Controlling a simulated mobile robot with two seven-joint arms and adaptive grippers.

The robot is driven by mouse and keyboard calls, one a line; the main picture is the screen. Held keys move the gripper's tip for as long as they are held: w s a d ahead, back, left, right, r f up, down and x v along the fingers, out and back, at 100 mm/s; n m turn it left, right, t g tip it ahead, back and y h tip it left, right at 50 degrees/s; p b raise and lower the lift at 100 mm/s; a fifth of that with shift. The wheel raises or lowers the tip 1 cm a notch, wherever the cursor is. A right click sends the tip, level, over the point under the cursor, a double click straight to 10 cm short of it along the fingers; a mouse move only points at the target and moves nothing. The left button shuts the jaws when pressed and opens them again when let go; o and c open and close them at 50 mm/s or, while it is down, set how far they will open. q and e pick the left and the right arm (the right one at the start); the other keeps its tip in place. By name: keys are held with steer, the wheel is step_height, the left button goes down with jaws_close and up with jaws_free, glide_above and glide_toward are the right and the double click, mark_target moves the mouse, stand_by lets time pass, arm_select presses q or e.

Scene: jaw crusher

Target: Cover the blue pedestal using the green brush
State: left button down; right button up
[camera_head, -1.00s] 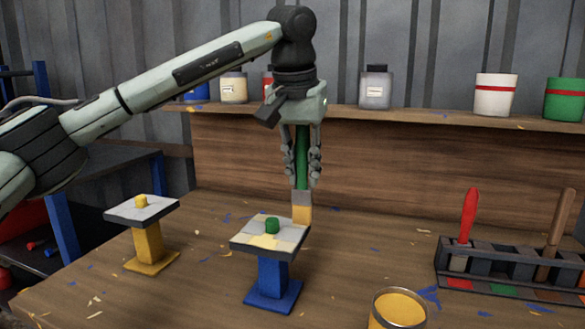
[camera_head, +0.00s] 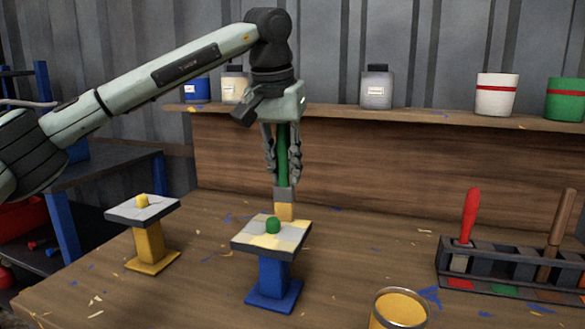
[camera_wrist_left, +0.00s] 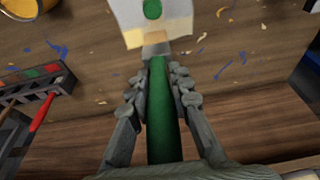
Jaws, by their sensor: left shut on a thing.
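My left gripper (camera_head: 282,158) is shut on the green handle of the green brush (camera_head: 282,148), which points down. The brush's bristles are yellow and sit at the far edge of the blue pedestal's top; I cannot tell whether they touch it. The blue pedestal (camera_head: 272,278) has a pale square top with yellow patches along its edges and a small green knob (camera_head: 272,226) in the middle. The wrist view shows the brush (camera_wrist_left: 162,110) between the fingers (camera_wrist_left: 160,95), with the pedestal top (camera_wrist_left: 120,14) beyond. My right gripper is not in view.
A yellow pedestal (camera_head: 150,245) with a yellow knob stands to the left. An open can of yellow paint (camera_head: 399,309) is at the front. A brush rack (camera_head: 450,274) at right holds a red-handled and a brown-handled brush. Pots line the shelf (camera_head: 430,115).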

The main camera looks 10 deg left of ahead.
arm_select(q)
steer(key=a, duration=0.2)
steer(key=w+a, duration=0.1)
steer(key=a, duration=0.2)
steer(key=shift+a, duration=0.15)
stand_by(0.3)
steer(key=shift+r, duration=2.55)
steer(key=n+g+y, duration=0.1)
steer(key=n, duration=0.5)
steer(key=n+g+y, duration=0.1)
steer(key=n, duration=0.5)
steer(key=n+y, duration=0.2)
steer(key=n, duration=0.4)
steer(key=shift+g, duration=0.4)
